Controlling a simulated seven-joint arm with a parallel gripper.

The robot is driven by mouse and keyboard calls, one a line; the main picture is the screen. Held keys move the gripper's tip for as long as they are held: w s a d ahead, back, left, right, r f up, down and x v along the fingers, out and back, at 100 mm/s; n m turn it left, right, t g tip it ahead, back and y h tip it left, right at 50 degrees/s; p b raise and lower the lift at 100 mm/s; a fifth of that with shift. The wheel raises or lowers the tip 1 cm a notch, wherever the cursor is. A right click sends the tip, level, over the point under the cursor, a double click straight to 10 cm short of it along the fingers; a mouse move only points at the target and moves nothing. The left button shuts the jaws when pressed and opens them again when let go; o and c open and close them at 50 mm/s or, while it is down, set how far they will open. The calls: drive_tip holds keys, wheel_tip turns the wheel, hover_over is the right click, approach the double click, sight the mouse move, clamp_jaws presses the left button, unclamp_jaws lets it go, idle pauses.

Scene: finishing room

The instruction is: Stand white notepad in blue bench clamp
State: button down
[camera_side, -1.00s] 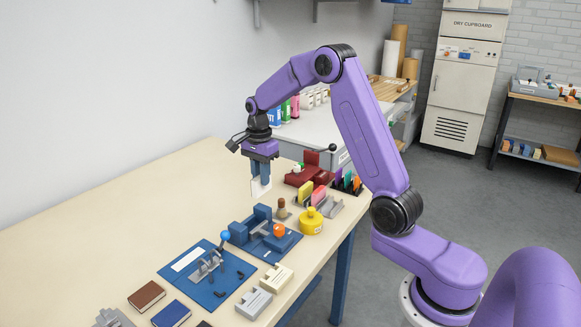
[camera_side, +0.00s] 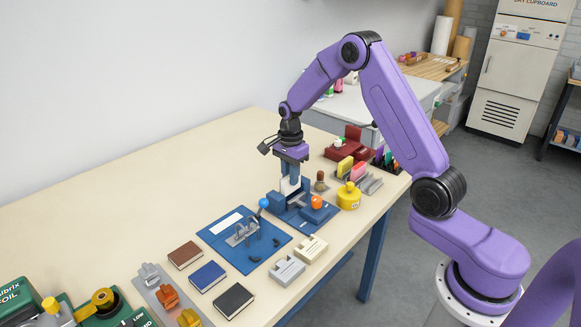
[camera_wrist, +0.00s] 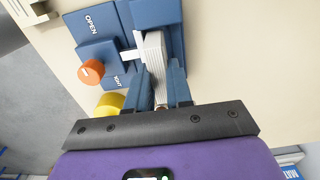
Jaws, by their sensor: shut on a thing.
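The white notepad (camera_side: 285,187) is upright between the blue fingers of my gripper (camera_side: 291,175), which is shut on it. The wrist view shows the notepad's striped page edge (camera_wrist: 154,58) between the fingers (camera_wrist: 161,88). The blue bench clamp (camera_side: 294,206) is directly below, with an orange knob (camera_side: 317,202). In the wrist view, the clamp (camera_wrist: 100,22) has the word OPEN beside the knob (camera_wrist: 91,71). The notepad is at the clamp's jaws. Its lower edge is hidden, so I cannot tell whether it is seated.
A yellow round container (camera_side: 349,197) and a brown-topped stamp (camera_side: 320,181) stand close right of the clamp. A blue plate with a toggle fixture (camera_side: 244,240) lies to the left. Cream and grey blocks (camera_side: 311,249) are in front.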

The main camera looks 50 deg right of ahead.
drive_tip(key=shift+f, duration=1.45)
drive_tip(key=shift+f, duration=0.65)
idle(0.6)
drive_tip(key=c, duration=1.3)
unclamp_jaws()
drive_tip(key=shift+r, duration=5.55)
